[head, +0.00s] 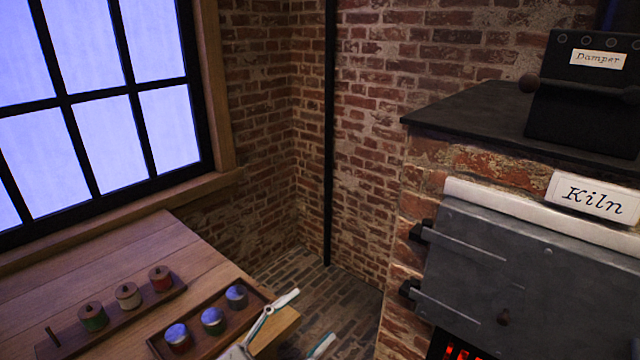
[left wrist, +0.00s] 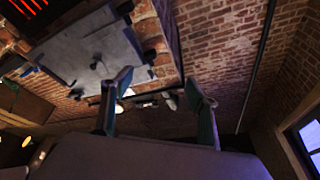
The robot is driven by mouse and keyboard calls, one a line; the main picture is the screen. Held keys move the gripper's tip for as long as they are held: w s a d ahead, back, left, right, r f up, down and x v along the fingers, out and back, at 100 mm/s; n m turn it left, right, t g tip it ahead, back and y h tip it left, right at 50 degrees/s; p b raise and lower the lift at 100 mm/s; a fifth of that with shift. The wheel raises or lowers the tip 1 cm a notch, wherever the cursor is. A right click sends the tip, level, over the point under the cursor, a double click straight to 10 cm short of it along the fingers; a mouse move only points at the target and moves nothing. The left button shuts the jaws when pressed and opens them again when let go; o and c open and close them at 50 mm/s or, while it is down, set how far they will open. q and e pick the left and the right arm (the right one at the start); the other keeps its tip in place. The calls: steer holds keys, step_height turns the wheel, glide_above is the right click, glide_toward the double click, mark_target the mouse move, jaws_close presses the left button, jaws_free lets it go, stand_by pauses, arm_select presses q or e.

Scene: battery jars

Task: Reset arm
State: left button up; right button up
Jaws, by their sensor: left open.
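My left gripper (head: 313,317) is at the bottom of the head view, just right of the wooden table's (head: 135,240) corner. Its two fingers are apart, with nothing between them. The left wrist view also shows its spread fingers (left wrist: 158,80), with only the room behind them. My right gripper is in neither view. The gripper is beside the tray's right end.
A wooden rack (head: 112,328) holds green (head: 94,318), cream (head: 128,297) and red (head: 160,279) pieces, plus a bare peg (head: 52,337). A brick kiln with a grey door (head: 530,285) stands right, a damper box (head: 585,100) on top. Brick floor (head: 320,290) lies between table and kiln.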

arm_select(q)
steer(key=a+f+n+t+y, duration=0.3)
steer(key=a+f+n+y, duration=0.4)
steer(key=f, duration=0.3)
steer(key=s+a+f+n+g+y, duration=0.2)
steer(key=s+a+f, duration=0.3)
steer(key=f, duration=0.5)
steer(key=s+a+f+n+g+y, duration=0.3)
steer(key=s+f, duration=0.4)
steer(key=f, duration=0.3)
steer(key=shift+s+a+f+n+g+y, duration=0.15)
steer(key=shift+s+a+n+g+y, duration=0.2)
steer(key=shift+a+y, duration=0.7)
steer(key=shift+a, duration=0.15)
